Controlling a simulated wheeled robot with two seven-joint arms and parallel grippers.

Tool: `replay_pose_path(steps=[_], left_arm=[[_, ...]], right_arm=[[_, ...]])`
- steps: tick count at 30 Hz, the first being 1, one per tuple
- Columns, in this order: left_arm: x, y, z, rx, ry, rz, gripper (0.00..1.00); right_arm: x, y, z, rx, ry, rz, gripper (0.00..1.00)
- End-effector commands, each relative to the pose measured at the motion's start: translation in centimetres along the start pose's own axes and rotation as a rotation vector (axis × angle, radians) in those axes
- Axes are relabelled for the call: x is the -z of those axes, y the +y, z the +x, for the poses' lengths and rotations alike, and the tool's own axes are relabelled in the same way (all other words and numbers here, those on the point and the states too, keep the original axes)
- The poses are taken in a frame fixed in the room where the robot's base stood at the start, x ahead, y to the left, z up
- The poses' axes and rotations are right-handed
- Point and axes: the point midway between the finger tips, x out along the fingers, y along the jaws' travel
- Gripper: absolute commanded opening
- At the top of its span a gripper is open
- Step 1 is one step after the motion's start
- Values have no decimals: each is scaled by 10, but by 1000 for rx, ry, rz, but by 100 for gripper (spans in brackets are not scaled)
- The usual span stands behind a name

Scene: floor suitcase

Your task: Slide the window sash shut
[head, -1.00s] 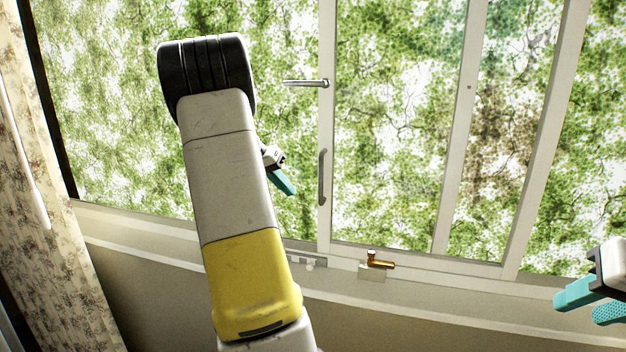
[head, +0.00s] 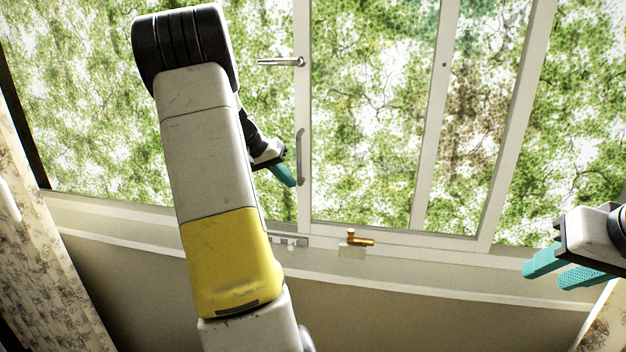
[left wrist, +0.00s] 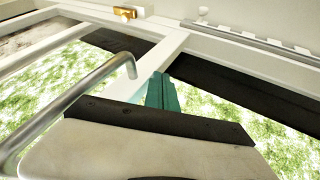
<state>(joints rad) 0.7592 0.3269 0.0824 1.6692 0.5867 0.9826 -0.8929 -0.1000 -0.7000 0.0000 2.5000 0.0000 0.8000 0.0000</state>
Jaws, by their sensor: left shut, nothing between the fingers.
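The window sash (head: 303,120) is a white-framed pane with a grey bar handle (head: 300,157) on its left stile. That stile also shows in the left wrist view (left wrist: 163,52), with the handle (left wrist: 75,103) crossing the left side. My left gripper (head: 291,181) is shut and empty, with its teal fingertips just left of the stile, near the handle's lower end. In the left wrist view the fingers (left wrist: 162,92) point toward the stile; I cannot tell whether they touch it. My right gripper (head: 545,268) is open and empty at the far right, away from the sash.
A brass latch (head: 358,239) sits on the sill below the sash, and shows in the left wrist view (left wrist: 125,13). A lever handle (head: 281,62) projects left from the upper stile. Patterned curtains hang at the left (head: 45,270) and lower right (head: 606,322).

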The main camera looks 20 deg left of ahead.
Motion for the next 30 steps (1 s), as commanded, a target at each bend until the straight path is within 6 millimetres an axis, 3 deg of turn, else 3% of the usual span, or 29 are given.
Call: replay_pose_path(steps=[8,24,30], left_arm=[[0,39,20,-7,-5,7,0],[-2,201,106,-9,-7,10,0],[-2,249,132,-7,-6,7,0]], right_arm=[[0,0,0,0,0,0,36],[0,0,0,0,0,0,36],[0,0,0,0,0,0,36]])
